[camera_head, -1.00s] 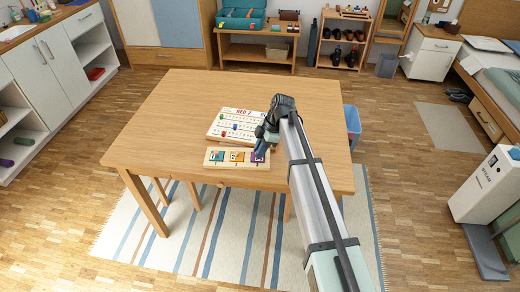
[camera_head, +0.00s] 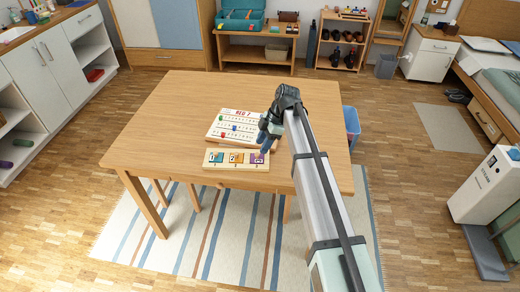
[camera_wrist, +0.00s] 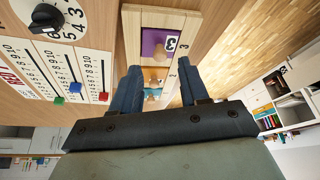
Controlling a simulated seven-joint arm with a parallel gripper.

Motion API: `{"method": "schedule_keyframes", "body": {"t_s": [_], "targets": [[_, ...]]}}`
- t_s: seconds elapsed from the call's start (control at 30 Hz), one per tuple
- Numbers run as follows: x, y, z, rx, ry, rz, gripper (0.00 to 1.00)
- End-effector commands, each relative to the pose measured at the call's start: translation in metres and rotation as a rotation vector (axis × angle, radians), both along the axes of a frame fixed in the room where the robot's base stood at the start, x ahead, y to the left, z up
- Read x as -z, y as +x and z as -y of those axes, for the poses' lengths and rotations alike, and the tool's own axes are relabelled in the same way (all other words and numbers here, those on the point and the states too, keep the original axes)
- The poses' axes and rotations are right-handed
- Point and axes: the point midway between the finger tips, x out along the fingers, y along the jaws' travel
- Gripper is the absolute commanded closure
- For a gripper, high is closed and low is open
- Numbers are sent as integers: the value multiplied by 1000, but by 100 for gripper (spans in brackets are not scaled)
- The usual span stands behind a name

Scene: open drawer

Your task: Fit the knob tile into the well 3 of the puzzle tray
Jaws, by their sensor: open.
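The puzzle tray (camera_head: 209,165) is a light wooden board near the table's front edge, with numbered wells in a row. The purple tile (camera_wrist: 148,40), marked 3, lies at well 3, at the tray's right end in the head view; it looks within the well's outline, but I cannot tell whether it is flush. An orange tile (camera_head: 236,157) is in the middle and a teal tile (camera_head: 218,157) is at the left. My gripper (camera_wrist: 160,70) is open and empty, its fingers apart above the tray. In the head view my gripper (camera_head: 264,149) is beside and above the purple tile.
A white board headed RED 7 (camera_head: 229,120), with coloured sliders and a dial (camera_wrist: 48,17), lies just behind the tray. The table (camera_head: 170,120) is clear to the left. A blue bin (camera_head: 352,125) stands beyond the table's right edge.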

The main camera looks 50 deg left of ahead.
Motion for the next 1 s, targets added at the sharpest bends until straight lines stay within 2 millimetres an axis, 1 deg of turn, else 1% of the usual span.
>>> {"method": "schedule_keyframes", "body": {"t_s": [0.03, 0.2, 0.4, 0.63, 1.0], "targets": [[-11, 5, 1, 1, 2, 1, 55], [-39, 15, 5, 0, 0, 0, 55], [-63, 24, 9, 0, 0, 0, 55], [-73, 28, 11, 0, -1, 0, 55], [-73, 28, 11, -1, -2, -1, 55]]}}
